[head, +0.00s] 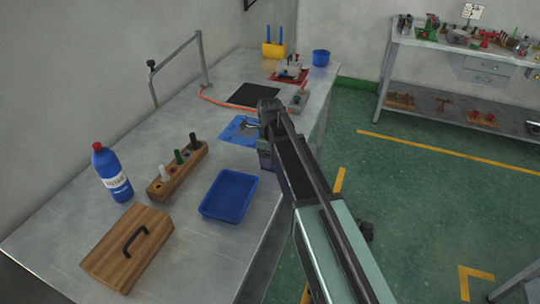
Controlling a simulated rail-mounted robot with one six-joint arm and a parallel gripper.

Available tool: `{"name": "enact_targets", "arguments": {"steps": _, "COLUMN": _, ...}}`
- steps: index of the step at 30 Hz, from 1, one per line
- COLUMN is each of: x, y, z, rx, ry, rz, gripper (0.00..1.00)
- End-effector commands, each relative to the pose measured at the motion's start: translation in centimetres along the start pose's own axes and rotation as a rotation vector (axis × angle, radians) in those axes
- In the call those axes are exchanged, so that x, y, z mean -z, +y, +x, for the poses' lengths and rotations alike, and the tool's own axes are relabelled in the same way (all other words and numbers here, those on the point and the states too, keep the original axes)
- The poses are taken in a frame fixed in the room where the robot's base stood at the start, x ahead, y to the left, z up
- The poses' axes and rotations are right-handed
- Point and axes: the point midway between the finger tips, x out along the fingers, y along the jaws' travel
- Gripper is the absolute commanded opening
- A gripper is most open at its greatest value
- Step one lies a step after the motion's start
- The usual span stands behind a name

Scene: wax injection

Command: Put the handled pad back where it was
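The handled pad, a wooden block with a black arched handle (127,248), lies flat at the near left end of the metal table, handle up. My gripper (262,150) is at the end of my arm, over the table's right edge beside the blue mat (232,136). It is well apart from the wooden pad. My arm hides most of the gripper, and its fingers cannot be made out. A small grey item (248,127) shows on or above the mat; I cannot tell whether the gripper touches it.
A blue tray (217,213), a wooden rack with stamps (178,174) and a blue-labelled bottle (112,172) stand near the pad. A black mat (254,95), an orange hose (215,102), a red-based device (290,73) and a blue cup (321,57) are farther back.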

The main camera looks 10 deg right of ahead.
Motion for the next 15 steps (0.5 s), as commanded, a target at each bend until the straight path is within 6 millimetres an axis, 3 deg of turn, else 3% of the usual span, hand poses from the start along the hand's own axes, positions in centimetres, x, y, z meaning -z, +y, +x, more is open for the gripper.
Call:
{"name": "enact_targets", "arguments": {"steps": 1, "x": 0.0, "y": 0.0, "z": -2.7, "rx": 0.0, "ry": 0.0, "rz": 0.0, "gripper": 0.72}}
{"name": "enact_targets", "arguments": {"steps": 6, "x": 0.0, "y": 0.0, "z": -7.2, "rx": 0.0, "ry": 0.0, "rz": 0.0, "gripper": 0.72}}
{"name": "enact_targets", "arguments": {"steps": 10, "x": 0.0, "y": 0.0, "z": -9.2, "rx": 0.0, "ry": 0.0, "rz": 0.0, "gripper": 0.72}}
{"name": "enact_targets", "arguments": {"steps": 15, "x": 0.0, "y": 0.0, "z": -9.3, "rx": 0.0, "ry": 0.0, "rz": -0.001, "gripper": 0.72}}
